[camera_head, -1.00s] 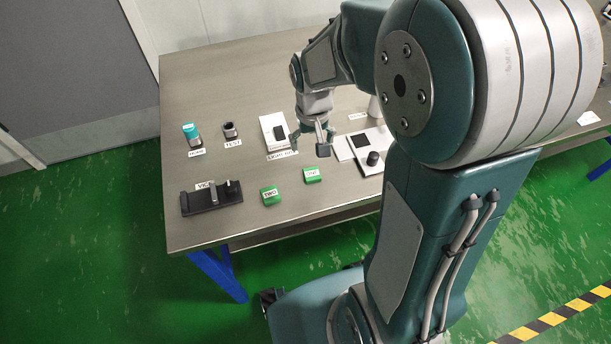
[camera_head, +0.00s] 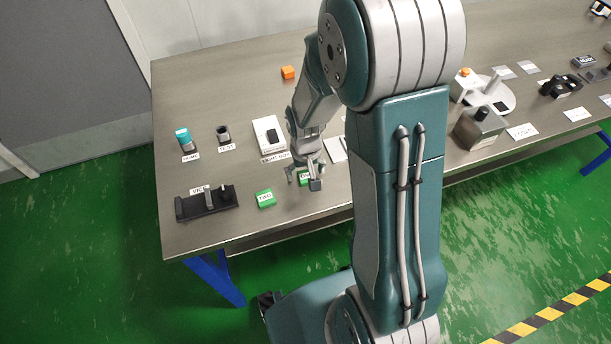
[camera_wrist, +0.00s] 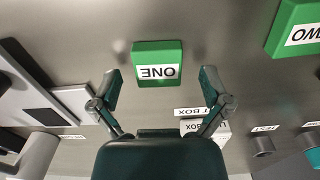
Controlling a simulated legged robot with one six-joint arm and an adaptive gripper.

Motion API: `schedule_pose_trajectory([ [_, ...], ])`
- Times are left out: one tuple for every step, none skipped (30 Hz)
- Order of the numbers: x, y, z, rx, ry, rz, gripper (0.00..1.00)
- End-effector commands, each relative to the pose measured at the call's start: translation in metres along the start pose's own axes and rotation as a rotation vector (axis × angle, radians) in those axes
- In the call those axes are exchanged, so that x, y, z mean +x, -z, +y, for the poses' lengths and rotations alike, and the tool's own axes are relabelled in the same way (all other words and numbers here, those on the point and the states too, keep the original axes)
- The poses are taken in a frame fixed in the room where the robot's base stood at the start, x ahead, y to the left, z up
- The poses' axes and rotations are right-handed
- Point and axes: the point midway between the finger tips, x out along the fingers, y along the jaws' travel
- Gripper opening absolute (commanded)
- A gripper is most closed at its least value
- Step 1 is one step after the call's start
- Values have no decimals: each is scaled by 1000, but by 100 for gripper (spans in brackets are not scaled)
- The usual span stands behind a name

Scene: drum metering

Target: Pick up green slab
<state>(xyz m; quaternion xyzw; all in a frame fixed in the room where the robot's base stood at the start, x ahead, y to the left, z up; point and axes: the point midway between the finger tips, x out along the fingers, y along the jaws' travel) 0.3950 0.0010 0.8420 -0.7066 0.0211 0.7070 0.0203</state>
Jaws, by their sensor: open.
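A green slab labelled ONE (camera_wrist: 157,62) lies on the metal table, just beyond and between my open fingers in the wrist view. In the head view this slab (camera_head: 303,178) is mostly hidden behind my gripper (camera_head: 305,178). A second green slab labelled TWO (camera_head: 265,198) lies to its left; it also shows at the upper right of the wrist view (camera_wrist: 297,28). My gripper (camera_wrist: 159,90) is open and empty, with its two fingers apart. I cannot tell the exact height of the fingertips above the table.
A black vice (camera_head: 207,203) sits left of the slabs. A white light box (camera_head: 268,134) stands behind them, with a teal-capped vial (camera_head: 185,139), a dark cup (camera_head: 223,133) and an orange cube (camera_head: 288,72) farther left and back. A scale (camera_head: 488,98) stands to the right.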

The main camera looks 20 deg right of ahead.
Motion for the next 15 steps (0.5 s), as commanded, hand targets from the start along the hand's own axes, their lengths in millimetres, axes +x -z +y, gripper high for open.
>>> schedule_pose_trajectory([
  [0, 0, 0, 0, 0, 0, 97],
  [0, 0, 0, 1, 0, 0, 97],
  [0, 0, 0, 1, 0, 0, 97],
  [0, 0, 0, 1, 0, 0, 84],
  [0, 0, -1, 0, -1, 0, 70],
  [0, 0, -1, 0, -1, 0, 53],
  [0, 0, -1, 0, -1, 0, 42],
  [0, 0, -1, 0, -1, 0, 31],
  [0, 0, -1, 0, -1, 0, 25],
  [0, 0, -1, 0, -1, 0, 25],
  [0, 0, -1, 0, -1, -1, 25],
  [0, 0, -1, 0, -1, -1, 24],
  [0, 0, -1, 0, -1, -1, 24],
  [0, 0, -1, 0, -1, -1, 24],
  [0, 0, -1, 0, -1, -1, 24],
])
